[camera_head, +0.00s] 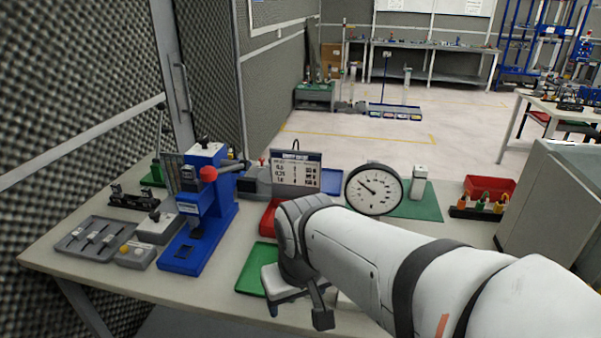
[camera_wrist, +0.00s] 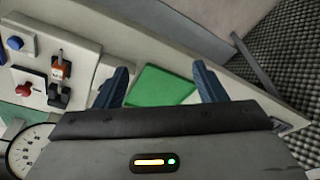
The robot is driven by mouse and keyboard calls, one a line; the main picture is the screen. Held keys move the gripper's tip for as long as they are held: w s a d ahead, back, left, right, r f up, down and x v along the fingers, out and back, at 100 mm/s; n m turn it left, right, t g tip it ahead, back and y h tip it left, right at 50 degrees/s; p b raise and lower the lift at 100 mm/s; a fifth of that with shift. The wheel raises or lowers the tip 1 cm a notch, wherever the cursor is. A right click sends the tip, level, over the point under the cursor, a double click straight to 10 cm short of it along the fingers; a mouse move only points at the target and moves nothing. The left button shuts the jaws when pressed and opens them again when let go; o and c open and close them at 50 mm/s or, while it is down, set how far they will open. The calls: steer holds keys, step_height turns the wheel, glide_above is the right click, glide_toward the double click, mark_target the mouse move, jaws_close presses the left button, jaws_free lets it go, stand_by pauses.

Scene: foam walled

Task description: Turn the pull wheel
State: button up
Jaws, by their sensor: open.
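My gripper (camera_wrist: 160,85) is open, its two blue fingers apart with nothing between them. In the wrist view, a light panel at the left carries a small red knob or wheel (camera_wrist: 24,89), which may be the pull wheel; I cannot tell for sure. It lies well to the left of my fingers, apart from them. Beside it on the panel are a blue knob (camera_wrist: 15,43) and an orange-topped lever part (camera_wrist: 58,72). In the head view, my arm and wrist hide much of the bench's front middle, and I cannot make out this panel.
A green mat (camera_wrist: 163,88) lies beyond my fingers. A round gauge (camera_head: 373,189) and a sign board (camera_head: 296,174) stand behind my arm. A blue press (camera_head: 205,208) and a grey tray (camera_head: 94,237) are left. A red bin (camera_head: 490,187) and a grey cabinet (camera_head: 548,207) are right.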

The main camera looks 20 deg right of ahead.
steer(key=w+d+m+g+p, duration=0.1)
steer(key=w+d+m, duration=0.1)
steer(key=w+d, duration=0.1)
steer(key=w+d+m+p, duration=0.2)
steer(key=w+d+m, duration=0.1)
steer(key=w+d, duration=0.1)
steer(key=w+d+f+m+g+p, duration=0.1)
steer(key=w+d+m+p, duration=0.1)
steer(key=w+d, duration=0.2)
steer(key=shift+w+m+g, duration=0.3)
steer(key=shift+w, duration=0.05)
steer(key=shift+d+f, duration=0.15)
steer(key=shift+f, duration=0.15)
step_height(320, 180, down, 8)
steer(key=shift+r, duration=0.25)
steer(key=shift+c, duration=0.4)
steer(key=c, duration=0.9)
